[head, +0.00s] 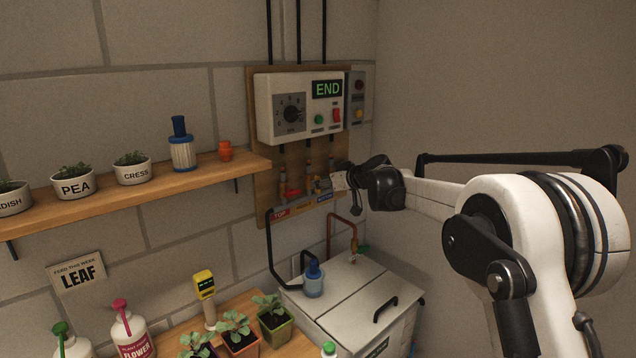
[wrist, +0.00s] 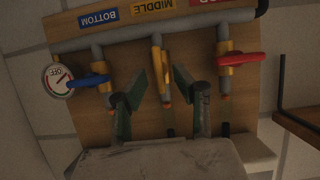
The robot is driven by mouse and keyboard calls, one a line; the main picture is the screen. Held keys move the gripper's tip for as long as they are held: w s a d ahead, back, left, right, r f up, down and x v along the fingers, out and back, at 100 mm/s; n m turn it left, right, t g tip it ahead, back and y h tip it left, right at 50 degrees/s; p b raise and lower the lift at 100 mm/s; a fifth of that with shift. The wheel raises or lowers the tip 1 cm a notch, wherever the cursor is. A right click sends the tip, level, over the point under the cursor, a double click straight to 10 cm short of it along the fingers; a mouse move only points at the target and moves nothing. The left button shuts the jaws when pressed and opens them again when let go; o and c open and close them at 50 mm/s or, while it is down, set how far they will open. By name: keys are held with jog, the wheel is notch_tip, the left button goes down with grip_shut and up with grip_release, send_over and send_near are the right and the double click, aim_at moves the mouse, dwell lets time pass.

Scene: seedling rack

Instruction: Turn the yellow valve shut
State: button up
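The yellow valve (wrist: 157,68) is on the middle pipe, by the MIDDLE label, in the upside-down wrist view. Its handle appears narrow and roughly in line with the pipe; I cannot make out its full shape. My gripper (wrist: 162,88) is open, with one finger on each side of this valve. I cannot tell whether either finger touches it. In the head view my gripper (head: 338,181) is at the valve board and covers part of the valves.
The red-handled valve (wrist: 241,59) and blue-handled valve (wrist: 88,80) flank the middle one closely. A round gauge (wrist: 57,79) sits beside the blue handle. The control box (head: 298,107) hangs above the valves. The shelf (head: 215,172) is left of the board, and a lidded tank (head: 345,285) stands below.

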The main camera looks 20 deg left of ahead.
jog(key=shift+x, duration=1.15)
grip_shut()
